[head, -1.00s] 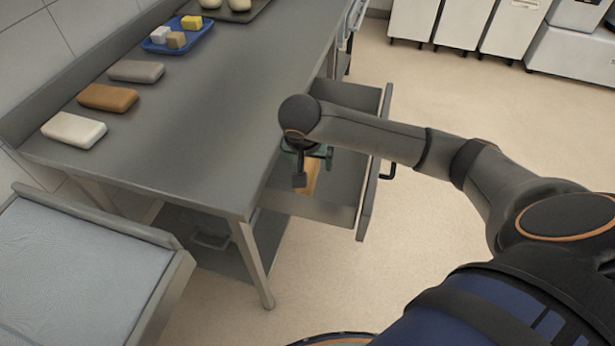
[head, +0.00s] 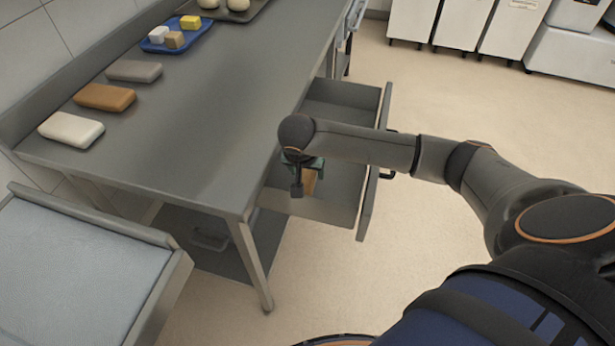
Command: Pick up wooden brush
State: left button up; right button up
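The wooden brush (head: 309,184) is a tan piece in the open metal drawer under the table, mostly hidden behind my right gripper. My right gripper (head: 298,190) points down into the drawer (head: 345,186), right at the brush. One dark finger shows in front of the brush; the other finger is hidden, so I cannot tell whether the gripper is open or shut on it. A green part shows beside the gripper. My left gripper is not in view.
The steel table (head: 205,125) bears white, brown and grey blocks, a blue tray (head: 178,36) with small blocks, and a dark tray (head: 248,14). A light-topped unit (head: 75,275) stands at lower left. The floor right of the drawer is clear.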

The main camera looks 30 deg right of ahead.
aim_at(307, 174)
grip_shut()
dwell(0.3)
notch_tip(307, 174, up, 10)
jog(key=p, duration=0.1)
jog(key=shift+c, duration=0.9)
grip_release()
jog(key=c, duration=0.7)
